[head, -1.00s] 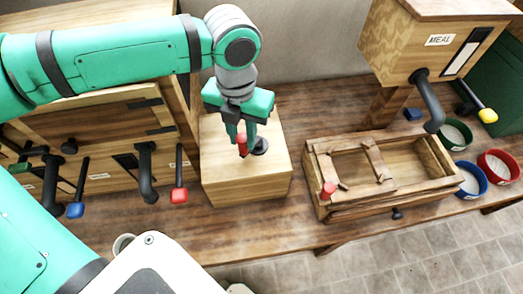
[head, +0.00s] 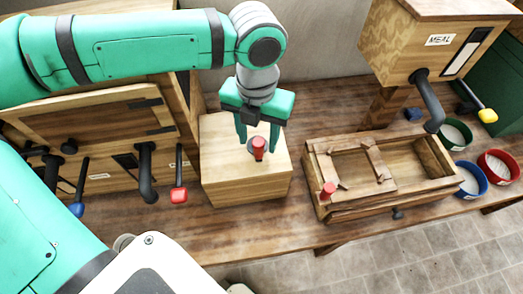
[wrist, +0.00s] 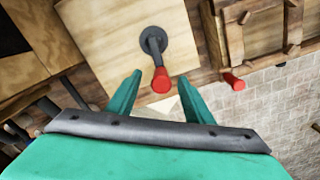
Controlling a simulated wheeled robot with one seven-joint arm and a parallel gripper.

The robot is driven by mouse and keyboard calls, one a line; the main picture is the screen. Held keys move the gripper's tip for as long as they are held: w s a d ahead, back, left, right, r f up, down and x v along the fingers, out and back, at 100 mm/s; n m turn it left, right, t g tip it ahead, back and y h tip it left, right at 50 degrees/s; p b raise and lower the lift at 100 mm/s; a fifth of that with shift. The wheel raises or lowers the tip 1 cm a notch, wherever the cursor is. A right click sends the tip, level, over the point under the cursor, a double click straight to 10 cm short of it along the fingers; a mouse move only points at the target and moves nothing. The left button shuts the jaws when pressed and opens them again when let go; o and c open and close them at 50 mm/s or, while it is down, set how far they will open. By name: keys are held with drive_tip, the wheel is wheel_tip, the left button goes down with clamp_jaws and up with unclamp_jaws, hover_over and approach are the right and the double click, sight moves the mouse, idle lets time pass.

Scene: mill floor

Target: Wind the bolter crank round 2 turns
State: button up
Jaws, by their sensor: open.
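The crank stands on top of a light wooden box (head: 235,180) in the middle of the bench. Its red knob (head: 259,147) is upright, and its dark arm and hub are mostly hidden in the head view. The wrist view shows the dark crank arm (wrist: 155,52) running from a round hub to the red knob (wrist: 161,83). My gripper (head: 259,143) points down over the box and is open, one finger on each side of the knob. In the wrist view the knob shows between the fingertips (wrist: 160,79), with gaps on both sides.
A wooden tray (head: 345,211) with a sliding frame and a red peg (head: 328,189) stands to the right. Behind it is a MEAL hopper (head: 400,45) with a dark spout. Several bowls stand far right. A red-tipped lever (head: 178,194) hangs close left of the box.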

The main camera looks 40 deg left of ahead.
drive_tip(key=shift+r, duration=4.05)
drive_tip(key=shift+w, duration=0.1)
